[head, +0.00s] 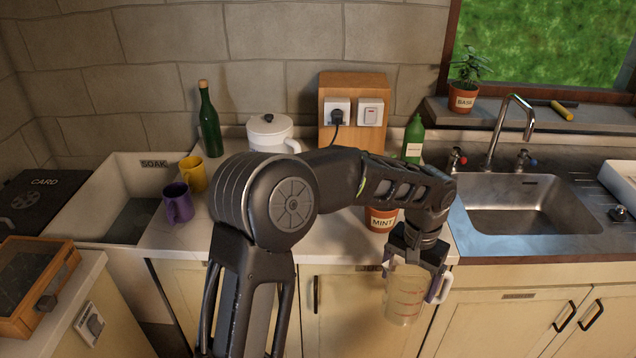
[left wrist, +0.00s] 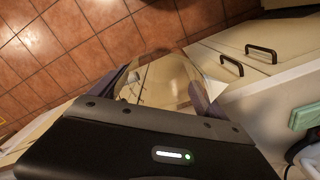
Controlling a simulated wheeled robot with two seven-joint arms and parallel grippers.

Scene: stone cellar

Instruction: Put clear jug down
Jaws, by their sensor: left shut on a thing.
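The clear jug (head: 404,297) has red measuring marks and a pale handle on its right side. My left gripper (head: 415,281) is shut on it and holds it upright in front of the cabinet doors, just off the counter's front edge. In the left wrist view the jug (left wrist: 165,80) shows between the two fingers (left wrist: 166,92), with the tiled floor beyond it. My right gripper is in neither view. My left arm crosses the middle of the head view and hides part of the counter.
The white counter (head: 340,247) holds a purple mug (head: 178,203), a yellow mug (head: 193,174), a green bottle (head: 209,125), a white lidded pot (head: 270,132) and a MINT pot (head: 381,219). A steel sink (head: 520,205) is at right, a SOAK basin (head: 112,180) at left.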

